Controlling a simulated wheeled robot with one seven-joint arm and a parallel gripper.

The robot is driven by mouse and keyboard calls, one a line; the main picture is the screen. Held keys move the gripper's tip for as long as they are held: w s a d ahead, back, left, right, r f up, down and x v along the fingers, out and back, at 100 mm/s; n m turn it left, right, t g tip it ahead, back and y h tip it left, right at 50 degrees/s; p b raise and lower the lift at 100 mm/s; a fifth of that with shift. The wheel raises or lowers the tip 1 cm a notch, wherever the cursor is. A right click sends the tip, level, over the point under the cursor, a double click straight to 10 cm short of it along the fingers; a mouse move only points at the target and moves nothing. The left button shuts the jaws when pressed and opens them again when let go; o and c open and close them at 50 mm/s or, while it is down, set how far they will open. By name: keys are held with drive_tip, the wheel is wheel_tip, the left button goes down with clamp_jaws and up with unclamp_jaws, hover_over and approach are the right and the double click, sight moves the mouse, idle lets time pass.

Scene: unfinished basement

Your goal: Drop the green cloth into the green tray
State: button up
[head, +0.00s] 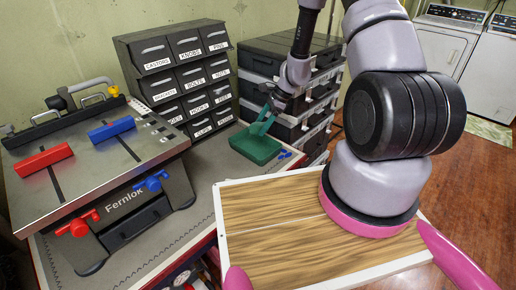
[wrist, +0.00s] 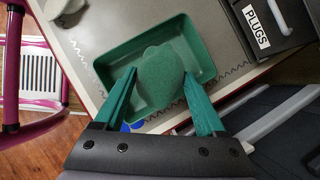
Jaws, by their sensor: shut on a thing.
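The green tray (head: 248,152) sits on the grey mat at the near right part of the bench. In the wrist view the tray (wrist: 108,66) lies straight below my gripper (wrist: 160,76). The green cloth (wrist: 162,86) is a rounded, speckled green piece between the two green fingers, above the tray floor. My gripper is shut on the cloth, its fingers held apart by it. In the head view my gripper (head: 266,118) points down over the tray. There the cloth is hard to tell from the green fingers and tray.
Labelled drawer cabinets (head: 180,75) stand behind the tray, and dark stacked cases (head: 300,60) to its right. A Fernlok work table (head: 95,165) with a red and a blue block is at left. Small blue pieces (head: 285,154) lie beside the tray.

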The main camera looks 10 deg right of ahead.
drive_tip(key=shift+f, duration=0.15)
drive_tip(key=o, duration=1.3)
drive_tip(key=shift+c, duration=0.2)
drive_tip(key=v, duration=1.1)
